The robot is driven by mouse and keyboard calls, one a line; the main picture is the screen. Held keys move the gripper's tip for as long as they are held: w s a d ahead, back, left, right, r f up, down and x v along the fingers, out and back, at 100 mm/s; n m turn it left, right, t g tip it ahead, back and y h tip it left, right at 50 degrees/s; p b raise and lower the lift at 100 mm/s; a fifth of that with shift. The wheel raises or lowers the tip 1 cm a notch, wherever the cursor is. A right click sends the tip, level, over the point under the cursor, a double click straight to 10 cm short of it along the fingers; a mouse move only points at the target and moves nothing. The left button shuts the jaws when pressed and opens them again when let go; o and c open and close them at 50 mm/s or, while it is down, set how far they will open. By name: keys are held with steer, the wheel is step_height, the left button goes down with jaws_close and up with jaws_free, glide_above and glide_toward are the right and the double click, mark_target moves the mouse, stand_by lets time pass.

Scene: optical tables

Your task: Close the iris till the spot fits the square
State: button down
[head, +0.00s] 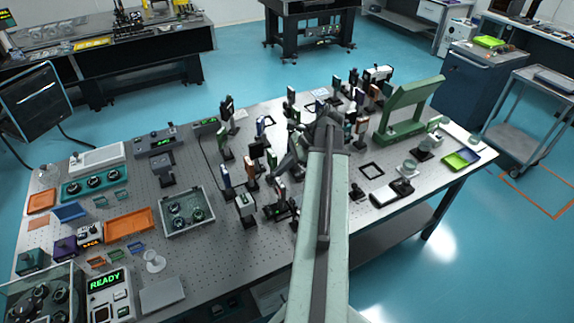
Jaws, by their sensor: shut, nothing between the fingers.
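My pale green arm reaches from the bottom edge over the table. My gripper (283,170) is small and dark at its far end, among the posts, and looks shut and empty. Several post-mounted optics stand around it, such as a white-faced mount (245,204) to its lower left. I cannot tell which mount is the iris, and I see no light spot. My arm hides part of the table.
The perforated table (225,255) holds orange trays (128,224), a grey open box (187,212) and a "READY" display (104,284) at left. A tall green frame (408,108) stands at right. A cart (520,120) stands beyond. Blue floor (480,230) is clear at right.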

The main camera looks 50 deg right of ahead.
steer(key=s+d+r+m+t, duration=0.25)
steer(key=s+d+m, duration=0.25)
steer(key=s+d, duration=0.35)
steer(key=b, duration=0.7)
glide_toward(275, 179)
step_height(275, 179, down, 3)
steer(key=s, duration=0.1)
steer(key=w, duration=0.1)
steer(key=w+a, duration=0.1)
steer(key=w, duration=0.1)
steer(key=shift+a+f+g+h, duration=0.2)
steer(key=shift+a+g+h, duration=0.05)
steer(key=shift+a+h, duration=0.1)
steer(key=shift+w+a, duration=0.3)
steer(key=shift+w, duration=0.2)
steer(key=shift+w, duration=0.75)
